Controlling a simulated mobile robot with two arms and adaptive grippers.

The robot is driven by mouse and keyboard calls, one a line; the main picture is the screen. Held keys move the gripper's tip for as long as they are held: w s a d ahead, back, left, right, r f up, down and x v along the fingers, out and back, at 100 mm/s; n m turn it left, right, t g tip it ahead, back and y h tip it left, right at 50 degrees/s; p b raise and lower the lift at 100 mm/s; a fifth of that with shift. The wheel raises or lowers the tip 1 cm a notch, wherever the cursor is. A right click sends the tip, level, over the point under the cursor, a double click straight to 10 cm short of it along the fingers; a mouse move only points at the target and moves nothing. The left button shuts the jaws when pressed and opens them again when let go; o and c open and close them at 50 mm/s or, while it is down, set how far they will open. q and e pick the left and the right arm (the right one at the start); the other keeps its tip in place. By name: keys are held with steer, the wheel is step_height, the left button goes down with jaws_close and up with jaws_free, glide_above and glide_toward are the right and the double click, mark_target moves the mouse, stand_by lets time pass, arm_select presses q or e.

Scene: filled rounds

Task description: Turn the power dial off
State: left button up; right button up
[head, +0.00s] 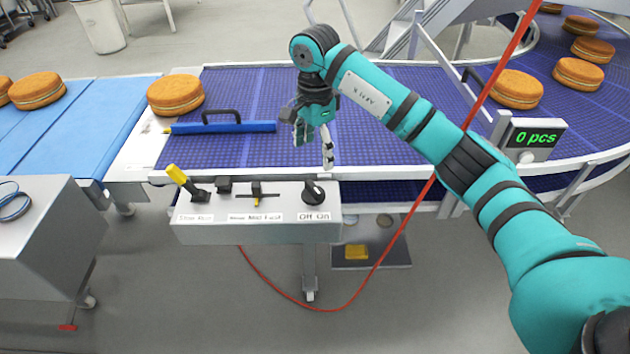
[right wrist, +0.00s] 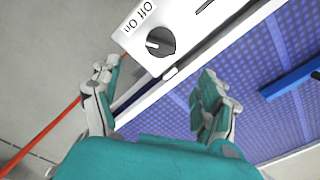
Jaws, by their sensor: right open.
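The black round power dial (head: 314,193) sits at the right end of the grey control box, above a label reading "Off On". It also shows in the right wrist view (right wrist: 162,42), where its white pointer mark lies on the side nearer "On". My right gripper (head: 313,148) is open and empty, above and just behind the dial, apart from it. In the right wrist view the spread fingers of the gripper (right wrist: 157,85) are on either side of the picture, with the dial beyond and between them. My left gripper is not in view.
The control box (head: 255,235) also bears a yellow-handled lever (head: 177,175) and a slider (head: 257,195). A blue bar with a handle (head: 222,127) lies across the purple conveyor (head: 360,150). A red cable (head: 390,250) hangs right of the box. Round cakes (head: 175,94) sit on the belts.

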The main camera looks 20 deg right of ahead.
mark_target(315, 186)
step_height(315, 186, down, 11)
steer(key=shift+p, duration=1.05)
steer(key=c, duration=1.2)
